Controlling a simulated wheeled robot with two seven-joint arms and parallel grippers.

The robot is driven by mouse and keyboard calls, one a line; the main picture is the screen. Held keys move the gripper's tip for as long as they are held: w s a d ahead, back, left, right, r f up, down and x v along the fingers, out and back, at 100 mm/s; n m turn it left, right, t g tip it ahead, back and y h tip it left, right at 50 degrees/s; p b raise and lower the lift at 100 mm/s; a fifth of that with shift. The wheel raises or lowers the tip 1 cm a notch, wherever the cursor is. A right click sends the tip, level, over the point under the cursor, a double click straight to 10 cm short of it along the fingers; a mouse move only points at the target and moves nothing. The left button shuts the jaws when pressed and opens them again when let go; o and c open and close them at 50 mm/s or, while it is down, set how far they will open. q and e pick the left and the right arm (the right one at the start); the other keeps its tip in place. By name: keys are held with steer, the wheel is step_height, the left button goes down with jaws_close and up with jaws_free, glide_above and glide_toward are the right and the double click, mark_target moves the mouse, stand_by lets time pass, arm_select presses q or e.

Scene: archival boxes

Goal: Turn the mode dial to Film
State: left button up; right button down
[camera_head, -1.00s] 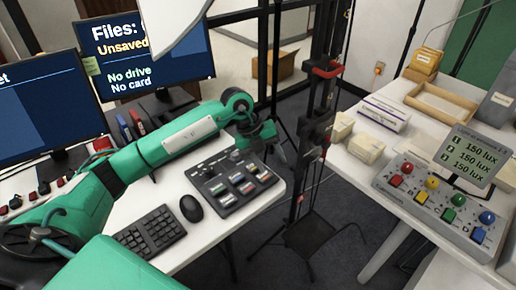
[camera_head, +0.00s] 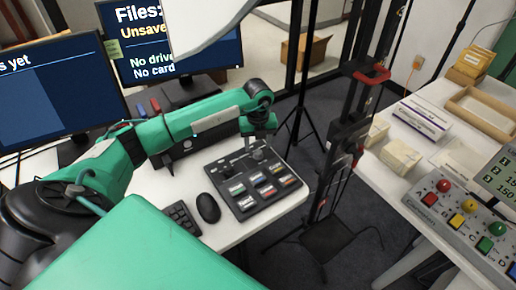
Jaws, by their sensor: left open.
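A dark control panel (camera_head: 238,204) lies on the white desk, with several coloured, labelled keys and small knobs along its back part. A small knob (camera_head: 226,169) shows at its back left; I cannot read which setting it or any dial points to. My left gripper (camera_head: 259,154) is open and points down over the back middle of the panel. It hides part of the panel's back row, and I cannot tell whether it touches a knob there. My right gripper is not in view.
A black mouse (camera_head: 208,208) and a keyboard (camera_head: 183,219) lie left of the panel. Two monitors (camera_head: 50,95) (camera_head: 185,50) stand behind. A black stand (camera_head: 340,160) rises right of the desk. A grey button box (camera_head: 430,204) sits on the right-hand table.

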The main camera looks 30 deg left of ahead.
mark_target(258, 152)
arm_select(q)
steer(key=shift+f, duration=1.75)
steer(key=c, duration=1)
